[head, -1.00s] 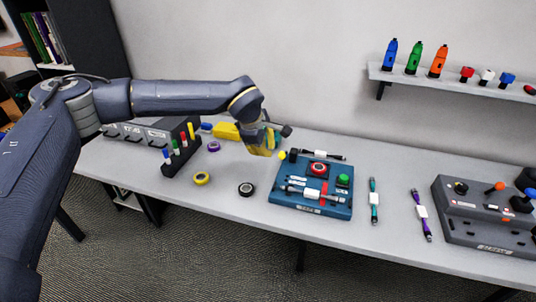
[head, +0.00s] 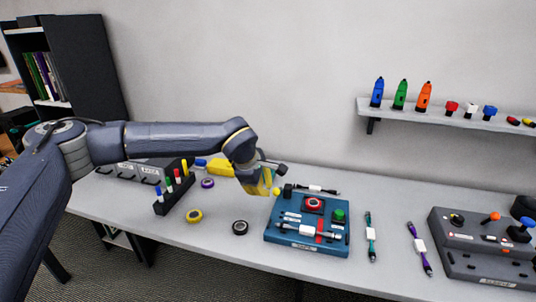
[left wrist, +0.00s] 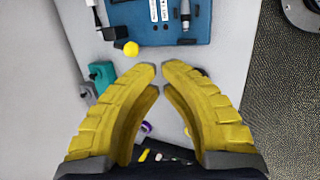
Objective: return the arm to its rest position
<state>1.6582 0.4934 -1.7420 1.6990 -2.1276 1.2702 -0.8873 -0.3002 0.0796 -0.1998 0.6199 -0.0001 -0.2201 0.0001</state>
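My left gripper (head: 262,184) is in the middle of the head view, above the table just left of the blue board (head: 272,240). Its yellow fingers also show in the left wrist view (left wrist: 160,72); their tips nearly meet with nothing between them. A white-and-black cable (head: 305,231) lies across the board. A black cable (head: 318,189) lies behind the board. A teal cable (head: 371,236) and a purple cable (head: 420,247) lie to its right. My right gripper is in neither view.
A grey panel box (head: 478,245) stands at the right. A dark pen holder (head: 175,197), a yellow tape roll (head: 194,216), a black one (head: 240,228) and a purple one (head: 208,183) are at the left. A wall shelf (head: 440,114) holds tools. The table front is mostly clear.

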